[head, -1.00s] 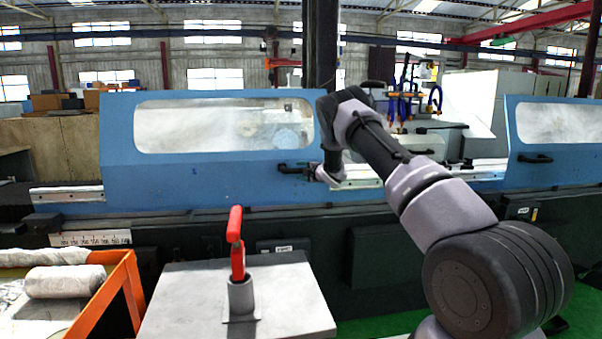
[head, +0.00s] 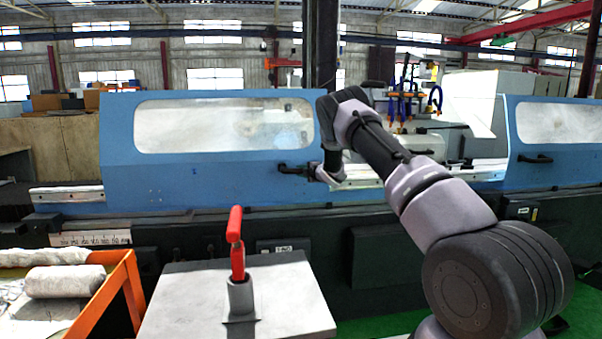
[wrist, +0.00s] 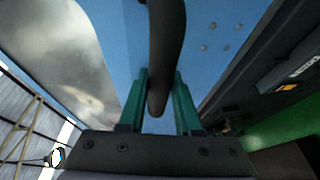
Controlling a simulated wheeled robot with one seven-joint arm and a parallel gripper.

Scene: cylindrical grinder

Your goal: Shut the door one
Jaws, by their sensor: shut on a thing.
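A blue sliding door with a long window (head: 210,150) stands on the left of the machine. A second blue door (head: 560,150) with its own black handle (head: 535,159) stands on the right, with a wide gap between them. The left door's black handle (head: 290,169) is near its lower right corner. My gripper (head: 312,172) is at that handle. In the wrist view, the teal fingers of my gripper (wrist: 159,95) are shut around the dark handle bar (wrist: 166,45), against the blue door face (wrist: 215,50). My arm hides part of the gap.
Blue and orange hoses (head: 405,100) and machine parts show in the gap. A grey table (head: 190,305) with a red-handled lever (head: 236,245) stands in front. An orange-edged bin (head: 105,290) with rolls is at the lower left.

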